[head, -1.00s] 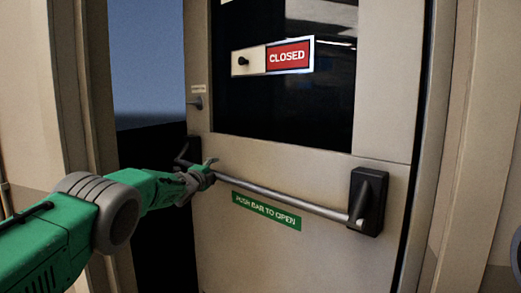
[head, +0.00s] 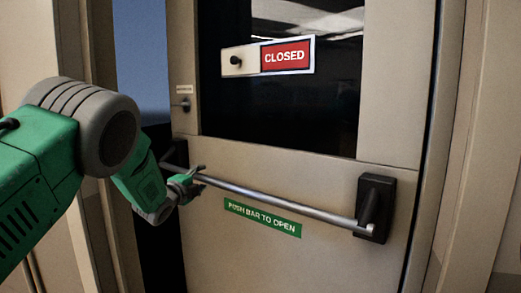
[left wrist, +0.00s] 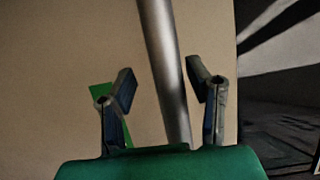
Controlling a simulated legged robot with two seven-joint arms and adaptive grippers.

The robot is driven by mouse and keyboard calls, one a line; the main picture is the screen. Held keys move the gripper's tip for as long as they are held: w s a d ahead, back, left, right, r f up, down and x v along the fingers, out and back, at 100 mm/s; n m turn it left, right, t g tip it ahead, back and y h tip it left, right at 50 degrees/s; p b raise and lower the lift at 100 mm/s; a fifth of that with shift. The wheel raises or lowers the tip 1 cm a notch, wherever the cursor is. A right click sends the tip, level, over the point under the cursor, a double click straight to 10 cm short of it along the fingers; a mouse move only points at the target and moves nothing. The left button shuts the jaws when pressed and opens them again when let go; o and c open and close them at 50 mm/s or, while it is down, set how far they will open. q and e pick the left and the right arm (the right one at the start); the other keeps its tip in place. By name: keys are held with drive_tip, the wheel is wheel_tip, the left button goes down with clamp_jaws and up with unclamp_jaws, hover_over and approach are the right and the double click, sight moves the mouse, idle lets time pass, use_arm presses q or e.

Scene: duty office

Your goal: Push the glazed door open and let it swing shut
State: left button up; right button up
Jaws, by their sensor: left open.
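The glazed door (head: 300,180) stands ajar, with a gap between its left edge and the frame. A grey metal push bar (head: 290,205) slopes across it between black end mounts. My left gripper (head: 192,180) is at the bar's left end in the head view. In the left wrist view, my left gripper (left wrist: 163,82) has its two fingers apart, with the bar (left wrist: 163,60) passing between them in the picture; contact is unclear. A green "PUSH BAR TO OPEN" label (head: 262,217) is below the bar. My right gripper is out of view.
A red-and-white "CLOSED" sign (head: 285,57) is on the dark glass pane (head: 285,110). A small handle (head: 184,106) sits near the door's left edge. The beige door frame (head: 468,130) stands at the right. Blue and dark space shows through the gap.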

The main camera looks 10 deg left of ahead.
use_arm(q)
drive_tip(key=s+a+r+p, duration=0.2)
drive_tip(key=s+p, duration=0.7)
drive_tip(key=s, duration=1.2)
drive_tip(key=s+a+r+p, duration=0.2)
drive_tip(key=s+p, duration=0.7)
drive_tip(key=s, duration=1.1)
drive_tip(key=s+d+f+n+g+b, duration=0.1)
drive_tip(key=d+f+n+g, duration=0.35)
drive_tip(key=f, duration=0.45)
drive_tip(key=s+d+f+n+g+b, duration=0.1)
drive_tip(key=d+f+n+g, duration=0.35)
drive_tip(key=f, duration=0.45)
drive_tip(key=s+d+f+n+g, duration=0.2)
drive_tip(key=s+f+n+g, duration=0.2)
drive_tip(key=s, duration=0.3)
drive_tip(key=s+d+f+n+g+y, duration=0.1)
drive_tip(key=s+d+f+n+g, duration=0.2)
drive_tip(key=s+f+n+g, duration=0.1)
drive_tip(key=s+f+n, duration=0.1)
drive_tip(key=s+f, duration=0.1)
drive_tip(key=s, duration=0.1)
drive_tip(key=shift+s, duration=0.15)
